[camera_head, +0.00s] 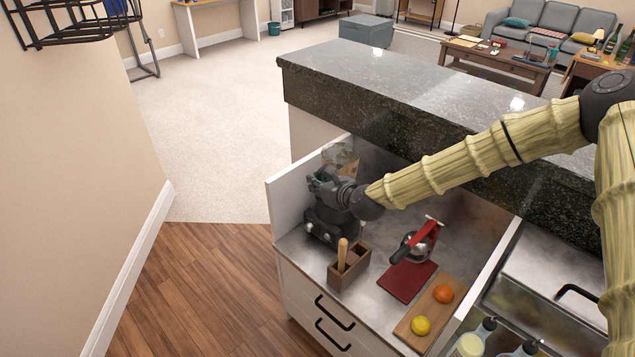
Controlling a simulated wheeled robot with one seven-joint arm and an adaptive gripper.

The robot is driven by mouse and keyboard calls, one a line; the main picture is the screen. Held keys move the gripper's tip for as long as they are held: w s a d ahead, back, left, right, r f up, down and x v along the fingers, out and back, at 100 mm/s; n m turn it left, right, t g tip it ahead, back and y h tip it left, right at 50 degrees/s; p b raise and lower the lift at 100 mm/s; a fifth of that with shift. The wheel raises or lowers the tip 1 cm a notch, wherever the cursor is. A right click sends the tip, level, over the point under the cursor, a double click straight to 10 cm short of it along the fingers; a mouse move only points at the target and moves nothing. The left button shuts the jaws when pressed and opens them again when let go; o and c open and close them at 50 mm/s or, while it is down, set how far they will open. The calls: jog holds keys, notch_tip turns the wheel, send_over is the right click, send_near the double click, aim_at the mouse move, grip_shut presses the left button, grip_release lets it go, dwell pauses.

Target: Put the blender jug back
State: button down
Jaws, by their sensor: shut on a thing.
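The blender jug (341,157) is a clear vessel, seen partly behind my gripper (322,184). My gripper is shut on the jug, close above the dark blender base (324,227). The base has light knobs on its front and stands at the left end of the low counter. My gripper and wrist hide the jug's lower part, so I cannot tell whether it touches the base.
A brown wooden box (357,277) with a wooden-handled tool stands just right of the base. A red-handled metal press (420,240) is by a red mat (408,281). A board (418,327) holds an orange and a lemon. The raised granite bar (400,85) runs behind; a white side panel (283,196) bounds the left.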

jog(key=shift+r, duration=0.15)
jog(key=c, duration=1.9)
grip_release()
jog(key=shift+f, duration=0.2)
jog(key=o, duration=0.4)
jog(key=shift+d+b+v, duration=0.15)
jog(key=shift+b+v, duration=0.55)
jog(key=shift+v, duration=2)
jog(key=shift+d+b+v, duration=0.15)
jog(key=shift+b+v, duration=0.5)
jog(key=shift+v, duration=2.1)
